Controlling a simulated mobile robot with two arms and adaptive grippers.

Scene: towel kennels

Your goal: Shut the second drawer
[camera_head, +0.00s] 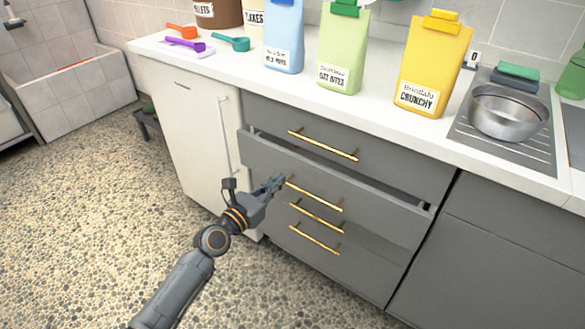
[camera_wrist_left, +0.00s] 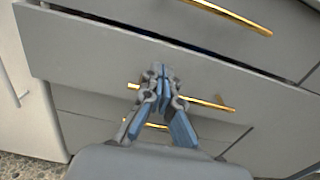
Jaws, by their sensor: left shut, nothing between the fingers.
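The second drawer (camera_head: 375,198) is grey and stands out from the cabinet, with a dark gap along its top edge. Its front also fills the middle of the left wrist view (camera_wrist_left: 90,60). Its brass bar handle (camera_head: 316,194) shows in the left wrist view too (camera_wrist_left: 208,103). My left gripper (camera_head: 281,181) is shut and empty at the left end of this handle. In the left wrist view its fingertips (camera_wrist_left: 160,72) overlap the handle and the drawer front; I cannot tell whether they touch. My right gripper is not in view.
The top drawer (camera_head: 375,147) looks closed; two lower handles (camera_head: 317,216) (camera_head: 314,240) sit below. A white cabinet door (camera_head: 190,125) is at left. Several food bags (camera_head: 428,60) and a metal bowl (camera_head: 506,112) stand on the counter. The pebbled floor (camera_head: 90,220) is clear in front.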

